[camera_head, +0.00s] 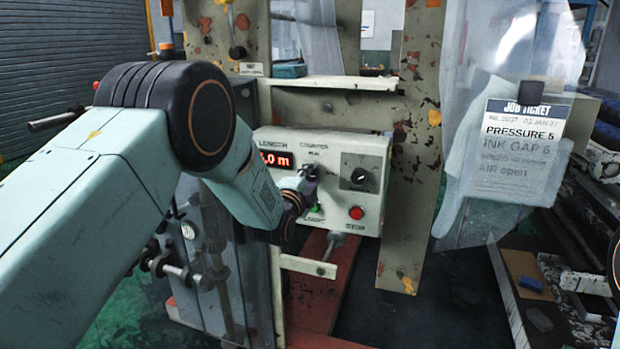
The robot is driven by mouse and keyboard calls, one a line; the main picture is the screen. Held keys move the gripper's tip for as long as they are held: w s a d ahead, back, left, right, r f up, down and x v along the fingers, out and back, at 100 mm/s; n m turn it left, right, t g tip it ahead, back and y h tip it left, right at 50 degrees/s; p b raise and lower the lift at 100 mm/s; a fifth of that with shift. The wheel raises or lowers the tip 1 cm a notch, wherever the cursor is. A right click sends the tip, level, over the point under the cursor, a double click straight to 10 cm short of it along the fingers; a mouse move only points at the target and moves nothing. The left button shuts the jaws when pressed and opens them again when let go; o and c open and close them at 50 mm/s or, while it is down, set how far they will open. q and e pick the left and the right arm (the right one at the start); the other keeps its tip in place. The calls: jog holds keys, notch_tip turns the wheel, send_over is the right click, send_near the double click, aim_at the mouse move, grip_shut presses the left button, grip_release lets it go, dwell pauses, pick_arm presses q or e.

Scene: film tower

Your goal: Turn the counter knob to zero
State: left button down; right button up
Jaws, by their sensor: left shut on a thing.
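The pale control box (372,205) is fixed on the machine frame at the centre. Its red display (275,160) under the word LENGTH is partly covered by my arm; the part that shows ends in ".0 m". My left gripper (311,172) is at the box face, just below the COUNTER label. It is shut on the counter knob, which is mostly hidden behind the fingers.
A second dark knob (358,176) sits right of my gripper. A green button (315,209) and a red button (356,213) are below. A job ticket (524,135) hangs at the right among plastic sheeting. A chipped upright post (412,150) stands beside the box.

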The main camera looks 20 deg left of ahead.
pick_arm(q)
jog(key=shift+w+r+m, duration=0.1)
jog(key=shift+r+m, duration=0.1)
jog(key=shift+m, duration=0.9)
jog(key=c, duration=1.4)
grip_release()
jog(key=o, duration=0.4)
jog(key=shift+a+f, duration=0.1)
jog(key=shift+f, duration=0.05)
jog(key=s, duration=1.2)
jog(key=shift+a, duration=0.15)
